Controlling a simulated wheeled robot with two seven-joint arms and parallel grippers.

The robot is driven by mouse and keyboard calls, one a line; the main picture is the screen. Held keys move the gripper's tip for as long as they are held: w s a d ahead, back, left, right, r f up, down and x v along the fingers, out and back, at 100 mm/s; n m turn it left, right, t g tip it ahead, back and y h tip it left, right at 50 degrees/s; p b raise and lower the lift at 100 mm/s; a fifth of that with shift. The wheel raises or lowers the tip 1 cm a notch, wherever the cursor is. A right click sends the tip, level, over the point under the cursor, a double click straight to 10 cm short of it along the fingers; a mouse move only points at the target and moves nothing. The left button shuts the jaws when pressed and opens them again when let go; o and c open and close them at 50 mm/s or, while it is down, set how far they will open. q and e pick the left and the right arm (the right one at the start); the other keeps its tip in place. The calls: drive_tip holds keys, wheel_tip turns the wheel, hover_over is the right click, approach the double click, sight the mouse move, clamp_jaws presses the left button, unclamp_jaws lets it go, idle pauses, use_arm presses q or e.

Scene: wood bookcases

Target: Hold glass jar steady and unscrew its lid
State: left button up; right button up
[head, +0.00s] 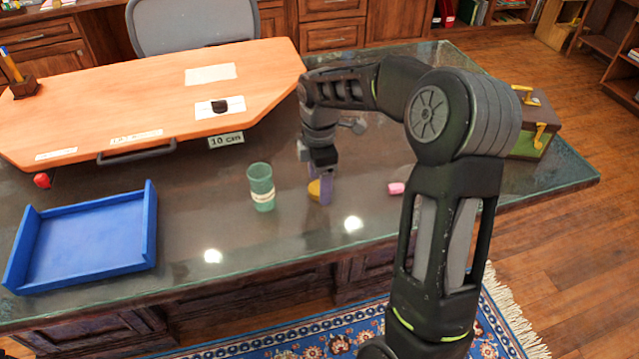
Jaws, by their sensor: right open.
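A green, see-through glass jar (261,187) with a pale label stands upright on the dark glass-topped desk in the head view. A small yellow-orange round thing (314,189) is low by the desk top, to the right of the jar; I cannot tell whether it is the lid. My right gripper (318,189) points down there with its purple fingers open. The yellow thing shows between or just behind the fingers, and I cannot tell whether they touch it. The gripper is apart from the jar. My left gripper is not in view.
A blue tray (85,240) lies at the left. An orange board (150,100) with a handle covers the back left. A box with yellow latches (535,125) stands at the right end. The desk front is clear.

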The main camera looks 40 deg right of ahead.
wheel_tip(320, 180, up, 11)
drive_tip(key=shift+p, duration=0.3)
drive_tip(key=shift+f, duration=0.1)
idle(0.7)
